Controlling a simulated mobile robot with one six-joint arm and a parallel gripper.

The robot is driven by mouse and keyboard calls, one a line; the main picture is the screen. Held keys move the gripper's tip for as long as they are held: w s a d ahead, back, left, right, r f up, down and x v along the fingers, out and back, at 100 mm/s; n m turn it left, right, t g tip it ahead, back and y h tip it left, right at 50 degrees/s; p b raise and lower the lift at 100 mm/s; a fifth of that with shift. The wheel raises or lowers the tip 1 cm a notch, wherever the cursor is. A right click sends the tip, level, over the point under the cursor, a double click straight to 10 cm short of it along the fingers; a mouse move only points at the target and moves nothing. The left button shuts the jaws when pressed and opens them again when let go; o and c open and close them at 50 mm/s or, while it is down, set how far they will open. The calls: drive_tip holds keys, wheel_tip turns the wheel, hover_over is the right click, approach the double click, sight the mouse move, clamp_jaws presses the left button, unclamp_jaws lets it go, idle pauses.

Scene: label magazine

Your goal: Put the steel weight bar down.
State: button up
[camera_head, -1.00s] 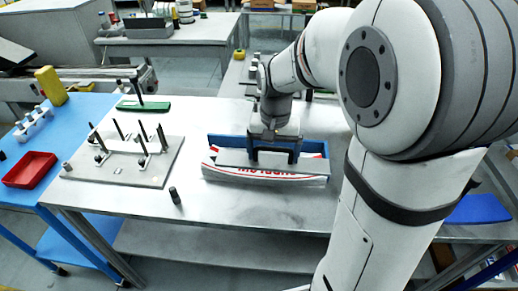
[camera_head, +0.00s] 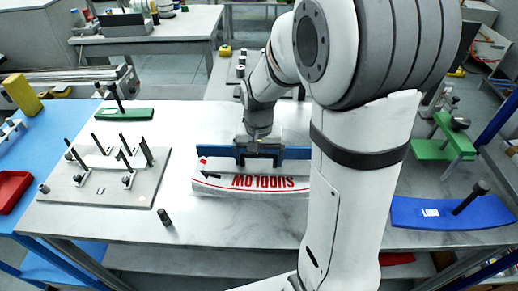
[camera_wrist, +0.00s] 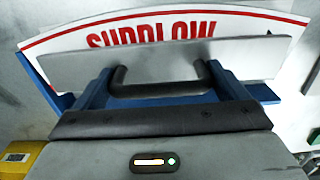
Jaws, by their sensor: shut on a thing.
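The steel weight bar (camera_wrist: 160,66) is a long grey plate with a black handle, seen in the wrist view. My gripper (camera_wrist: 160,88) is shut on this handle. Behind the bar in that view are white labels (camera_wrist: 130,30) with red lettering and a blue holder (camera_wrist: 262,94). In the head view my gripper (camera_head: 258,152) is over the blue holder (camera_head: 218,151), whose front shows the white labels (camera_head: 250,184). I cannot clearly make out the bar in the head view, nor tell whether it touches the labels.
A grey plate with several upright pegs (camera_head: 88,193) is on the left of the table. A small black cylinder (camera_head: 164,217) stands in front of it. A green piece (camera_head: 123,114) lies behind it. A blue tray with a black handle (camera_head: 440,212) is at the right. Bare tabletop (camera_head: 232,228) is in front.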

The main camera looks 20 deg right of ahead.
sight(259, 166)
drive_tip(key=shift+f, duration=1.9)
drive_tip(key=shift+f, duration=0.1)
drive_tip(key=o, duration=1.7)
drive_tip(key=shift+s, duration=0.1)
